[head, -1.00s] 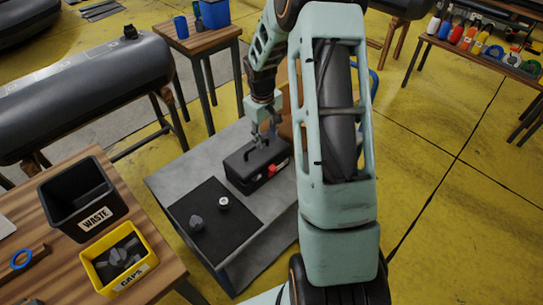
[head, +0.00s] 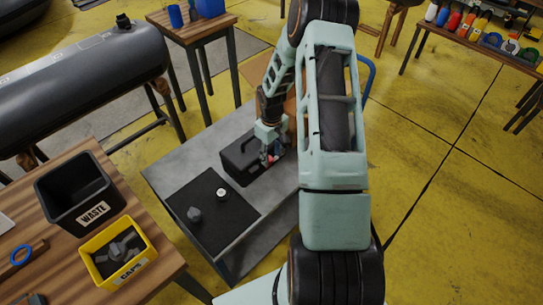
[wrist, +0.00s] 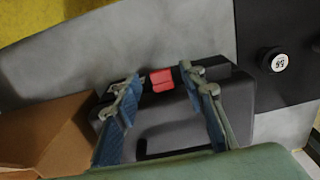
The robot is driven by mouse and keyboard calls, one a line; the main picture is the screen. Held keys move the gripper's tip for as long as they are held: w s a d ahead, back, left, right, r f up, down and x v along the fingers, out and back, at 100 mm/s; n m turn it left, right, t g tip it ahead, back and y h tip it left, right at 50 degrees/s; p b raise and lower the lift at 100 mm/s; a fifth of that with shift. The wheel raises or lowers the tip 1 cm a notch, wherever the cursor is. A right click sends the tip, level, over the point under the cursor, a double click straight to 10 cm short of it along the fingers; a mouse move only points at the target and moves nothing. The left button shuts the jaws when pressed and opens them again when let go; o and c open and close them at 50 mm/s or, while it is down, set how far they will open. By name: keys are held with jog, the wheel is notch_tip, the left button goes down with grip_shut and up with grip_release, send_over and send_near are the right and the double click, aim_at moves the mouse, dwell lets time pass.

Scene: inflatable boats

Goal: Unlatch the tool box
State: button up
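The black tool box (head: 236,163) stands on the grey table (head: 185,160). In the wrist view the tool box (wrist: 238,98) shows its dark lid and handle, with a red latch (wrist: 161,80) on its front edge. My gripper (head: 268,154) is down at the latch side of the box. In the wrist view my gripper (wrist: 160,84) is open, with one finger on each side of the red latch and a gap to each. Whether the fingertips touch the box is unclear. In the head view the gripper partly hides the latch.
A black mat (head: 225,222) beside the box holds a small white-topped round item (head: 221,194) and a grey knob-like piece (head: 194,214). An open cardboard box (wrist: 40,135) lies close on the other side. A wooden table with waste (head: 45,200) and caps (head: 90,250) bins stands left.

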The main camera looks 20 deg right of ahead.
jog(key=shift+f, duration=0.5)
grip_shut()
